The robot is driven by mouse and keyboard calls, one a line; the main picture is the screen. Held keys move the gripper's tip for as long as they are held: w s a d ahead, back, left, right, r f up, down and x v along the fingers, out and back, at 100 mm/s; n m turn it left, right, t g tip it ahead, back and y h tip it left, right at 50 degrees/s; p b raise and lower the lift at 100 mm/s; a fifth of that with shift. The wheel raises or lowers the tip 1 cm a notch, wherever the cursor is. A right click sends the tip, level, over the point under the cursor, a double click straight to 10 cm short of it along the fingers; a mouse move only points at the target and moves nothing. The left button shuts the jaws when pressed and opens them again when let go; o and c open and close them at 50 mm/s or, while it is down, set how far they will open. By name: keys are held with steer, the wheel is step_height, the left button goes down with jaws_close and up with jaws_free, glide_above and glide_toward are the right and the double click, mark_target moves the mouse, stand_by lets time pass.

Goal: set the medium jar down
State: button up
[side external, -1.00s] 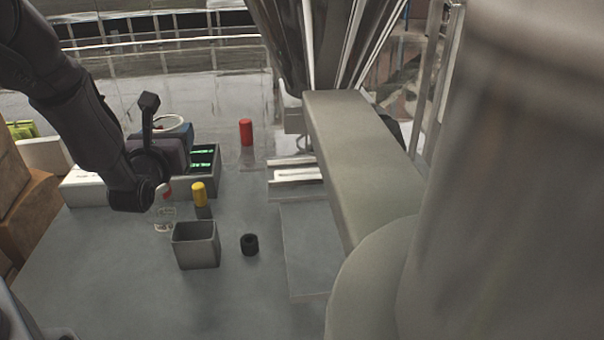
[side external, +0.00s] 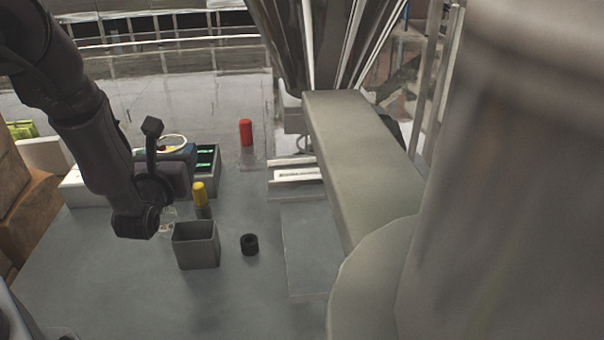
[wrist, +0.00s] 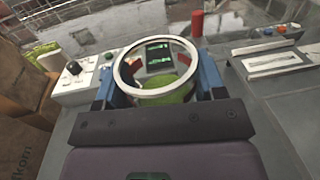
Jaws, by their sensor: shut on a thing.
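The medium jar (wrist: 160,92) shows in the wrist view as a round, open white rim with something green inside or below it. It sits between the two blue fingers of my gripper (wrist: 157,82), which is shut on it. In the side view the jar's white rim (side external: 173,139) shows behind the dark gripper body, with my gripper (side external: 178,153) around it. The gripper body hides the jar's lower part. I cannot tell whether its base touches anything.
A control box with a green display (side external: 207,160) stands behind the gripper. A yellow-topped object (side external: 200,193), an open grey bin (side external: 196,246) and a black ring (side external: 250,244) stand to its right. A red cylinder (side external: 246,132) is farther back. The front table (side external: 130,290) is clear.

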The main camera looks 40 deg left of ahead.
steer(key=s+a+f+n+g+y, duration=0.1)
steer(key=s+a+n+g+y, duration=0.5)
steer(key=a+g, duration=0.25)
steer(key=s+d+f+n+g+h, duration=0.1)
steer(key=s+f+n+g+h, duration=0.2)
steer(key=s+n+g+h, duration=0.45)
steer(key=s+d+f+n+g+h, duration=0.15)
steer(key=s+f+n+g, duration=0.3)
steer(key=n+g, duration=0.7)
steer(key=w+d+n+t+h, duration=0.1)
steer(key=w+d+n+h, duration=0.3)
steer(key=d+n+h, duration=0.55)
steer(key=w+d+n+t+h, duration=0.25)
steer(key=d+n+h, duration=0.2)
steer(key=h, duration=0.95)
steer(key=w+d+r+n+t, duration=0.2)
steer(key=w+r+n+t, duration=0.45)
steer(key=w+t, duration=0.35)
steer(key=w+d+r+n+t, duration=0.1)
steer(key=w+r+n+t, duration=0.55)
steer(key=w+t, duration=0.3)
steer(key=n+t+y, duration=0.2)
steer(key=n+t, duration=0.1)
glide_above(302, 173)
steer(key=shift+d+f, duration=0.1)
steer(key=shift+f, duration=5.4)
